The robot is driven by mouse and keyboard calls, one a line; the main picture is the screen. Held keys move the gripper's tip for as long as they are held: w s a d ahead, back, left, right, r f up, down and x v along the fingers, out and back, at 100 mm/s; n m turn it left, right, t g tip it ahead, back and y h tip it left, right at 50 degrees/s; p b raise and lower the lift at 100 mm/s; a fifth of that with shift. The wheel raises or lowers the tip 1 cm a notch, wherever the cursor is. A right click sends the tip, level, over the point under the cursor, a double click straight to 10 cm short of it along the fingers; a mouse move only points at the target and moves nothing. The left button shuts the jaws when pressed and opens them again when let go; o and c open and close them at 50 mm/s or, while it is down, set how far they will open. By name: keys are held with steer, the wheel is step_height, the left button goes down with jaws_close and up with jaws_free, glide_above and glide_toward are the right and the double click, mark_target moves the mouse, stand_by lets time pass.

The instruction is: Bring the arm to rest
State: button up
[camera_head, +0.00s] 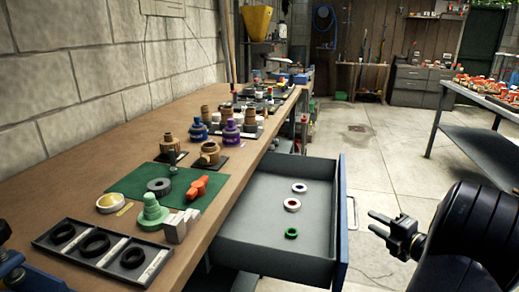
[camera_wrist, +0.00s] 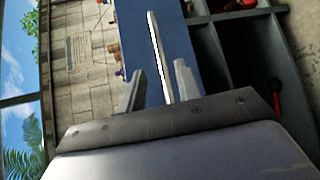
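My gripper (camera_head: 371,221) is on the right of the head view, just right of the open drawer's front. Its two fingers stand apart with nothing held. In the wrist view my gripper (camera_wrist: 160,78) shows its fingers spread, with the pale drawer handle (camera_wrist: 158,50) seen between them. The handle (camera_head: 351,214) sits on the outer face of the blue drawer front (camera_head: 341,200); a small gap shows between it and the fingertips in the head view. My dark arm comes in from the right edge.
The grey drawer (camera_head: 265,200) is pulled out from the wooden workbench (camera_head: 120,135) and holds a few rings. A green mat (camera_head: 135,184) and a black tray (camera_head: 75,262) with rings lie on the bench. Concrete floor (camera_head: 385,150) is open behind; another table (camera_head: 478,135) stands right.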

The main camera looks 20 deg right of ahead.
mark_target(355, 210)
steer(key=b+x, duration=0.1)
steer(key=x, duration=0.7)
steer(key=shift+a, duration=0.1)
